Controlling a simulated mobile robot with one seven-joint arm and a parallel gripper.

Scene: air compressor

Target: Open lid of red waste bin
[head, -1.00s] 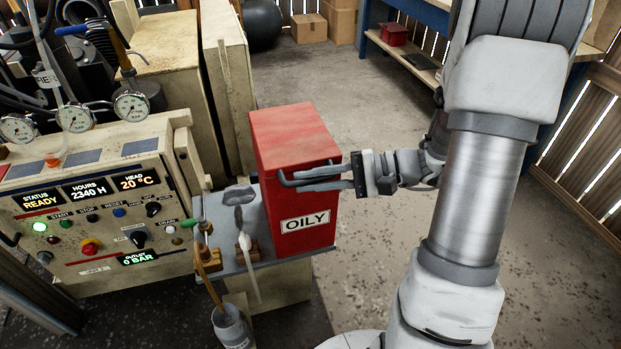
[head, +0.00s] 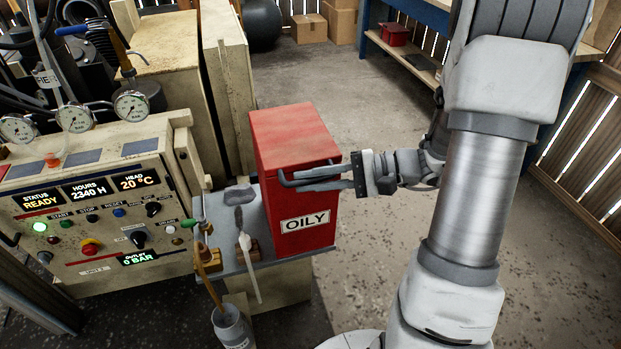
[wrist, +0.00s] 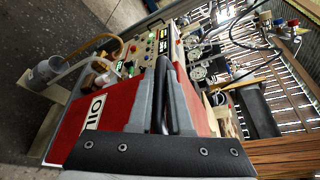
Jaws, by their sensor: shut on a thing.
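The red waste bin (head: 291,205), labelled OILY, stands on a grey shelf beside the control panel. Its red lid (head: 292,132) lies flat and closed on top in the head view. A dark bar handle (head: 284,180) runs along the lid's front edge. My gripper (head: 300,181) reaches in from the right, with its fingers at this handle. In the wrist view, my gripper (wrist: 162,75) has its two grey fingers close on either side of the dark handle bar (wrist: 160,92), shut on it. The red bin (wrist: 95,125) shows below and behind the fingers.
The control panel (head: 100,215) with gauges stands left of the bin. A beige cabinet (head: 225,80) stands close behind. The floor to the right is clear.

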